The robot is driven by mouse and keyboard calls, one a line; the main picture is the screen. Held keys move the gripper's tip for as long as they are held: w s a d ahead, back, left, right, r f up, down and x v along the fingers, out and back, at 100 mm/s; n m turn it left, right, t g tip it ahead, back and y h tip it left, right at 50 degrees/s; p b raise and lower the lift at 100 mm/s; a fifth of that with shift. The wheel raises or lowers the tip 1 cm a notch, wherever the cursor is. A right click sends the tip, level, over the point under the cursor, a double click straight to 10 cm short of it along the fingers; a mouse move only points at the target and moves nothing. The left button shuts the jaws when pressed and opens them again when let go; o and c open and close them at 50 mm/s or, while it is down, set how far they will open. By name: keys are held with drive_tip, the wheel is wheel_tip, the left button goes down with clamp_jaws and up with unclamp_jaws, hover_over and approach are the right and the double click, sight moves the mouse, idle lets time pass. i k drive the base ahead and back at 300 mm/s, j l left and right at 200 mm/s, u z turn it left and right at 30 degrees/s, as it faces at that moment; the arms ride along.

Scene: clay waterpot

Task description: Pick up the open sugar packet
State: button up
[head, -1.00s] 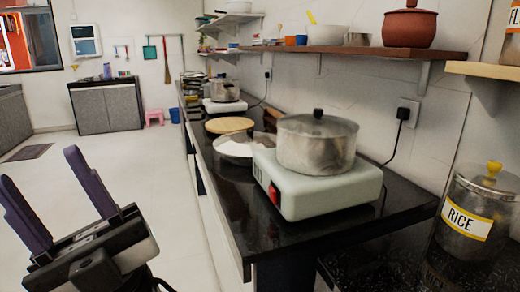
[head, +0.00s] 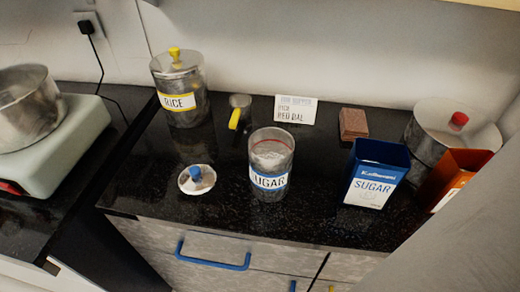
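The open sugar packet (head: 374,174) is a blue box with a white lower label reading SUGAR. It stands upright on the black counter, right of centre in the head view, and its top is open. A clear jar (head: 270,165) with a blue SUGAR label stands to its left, without a lid on it. My gripper is out of view now, so its place relative to the packet does not show.
A blue-knobbed lid (head: 197,179) lies left of the sugar jar. A rice jar (head: 179,90), a card (head: 296,109) and a brown block (head: 353,124) stand behind. An orange box (head: 458,178) and a red-knobbed pot (head: 450,130) crowd the packet's right. The drawer handle (head: 215,257) is blue.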

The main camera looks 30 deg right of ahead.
sight(374, 171)
drive_tip(key=k+j+z, duration=0.2)
drive_tip(key=j+z, duration=0.25)
drive_tip(key=k+j+z, duration=0.25)
drive_tip(key=j+z, duration=0.2)
drive_tip(key=k+j+z, duration=0.3)
drive_tip(key=z, duration=0.15)
drive_tip(key=j, duration=0.1)
